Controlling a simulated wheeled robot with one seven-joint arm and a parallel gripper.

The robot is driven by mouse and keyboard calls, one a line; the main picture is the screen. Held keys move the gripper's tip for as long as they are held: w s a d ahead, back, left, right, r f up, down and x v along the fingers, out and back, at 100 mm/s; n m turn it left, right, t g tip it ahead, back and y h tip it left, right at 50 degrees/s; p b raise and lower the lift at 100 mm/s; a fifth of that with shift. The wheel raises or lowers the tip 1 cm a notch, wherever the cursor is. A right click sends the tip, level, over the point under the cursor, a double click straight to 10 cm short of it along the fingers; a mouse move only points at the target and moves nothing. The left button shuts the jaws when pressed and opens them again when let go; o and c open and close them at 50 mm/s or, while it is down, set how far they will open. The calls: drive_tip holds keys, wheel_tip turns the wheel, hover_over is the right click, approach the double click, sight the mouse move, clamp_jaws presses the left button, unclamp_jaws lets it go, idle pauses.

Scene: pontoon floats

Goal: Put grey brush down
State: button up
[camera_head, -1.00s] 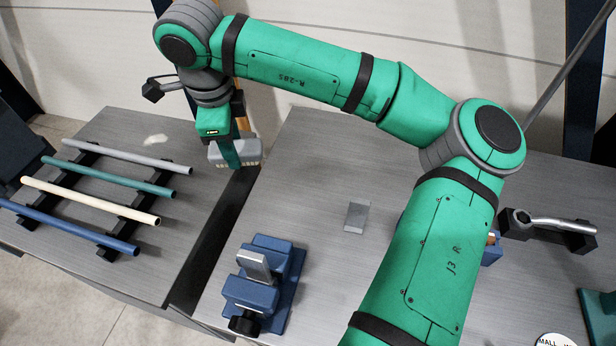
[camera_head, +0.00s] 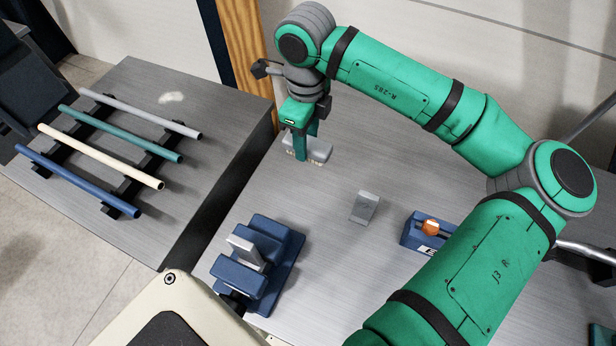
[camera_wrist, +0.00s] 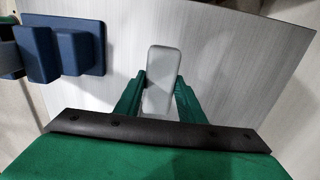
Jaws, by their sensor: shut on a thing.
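The grey brush (camera_head: 319,149) is in my gripper (camera_head: 303,150), above the left part of the grey bench (camera_head: 340,240) in the head view. Its bristles show pale along its lower edge. In the wrist view the brush (camera_wrist: 161,72) is a light grey rounded block between the two green fingers of my gripper (camera_wrist: 160,98). My gripper is shut on it. From these views I cannot tell for sure whether the brush touches the bench top.
A blue vise (camera_head: 258,262) stands at the bench's front left. A small grey block (camera_head: 364,208) and a blue holder with an orange part (camera_head: 428,229) lie to the right. A lower side table with several coloured tubes (camera_head: 115,155) is at left, across a dark gap.

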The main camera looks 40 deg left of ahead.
drive_tip(key=shift+s+a+f, duration=0.15)
drive_tip(key=shift+f, duration=0.4)
drive_tip(key=shift+s+a+f, duration=0.1)
drive_tip(key=shift+a+f, duration=0.05)
drive_tip(key=shift+f, duration=0.4)
drive_tip(key=shift+w+d+f, duration=0.1)
drive_tip(key=shift+f, duration=0.15)
wheel_tip(320, 180, down, 10)
drive_tip(key=shift+r, duration=0.2)
drive_tip(key=o, duration=0.9)
drive_tip(key=shift+w+f, duration=0.1)
drive_tip(key=shift+f, duration=0.1)
drive_tip(key=r, duration=1)
drive_tip(key=shift+a+r, duration=0.35)
drive_tip(key=shift+w+r, duration=0.1)
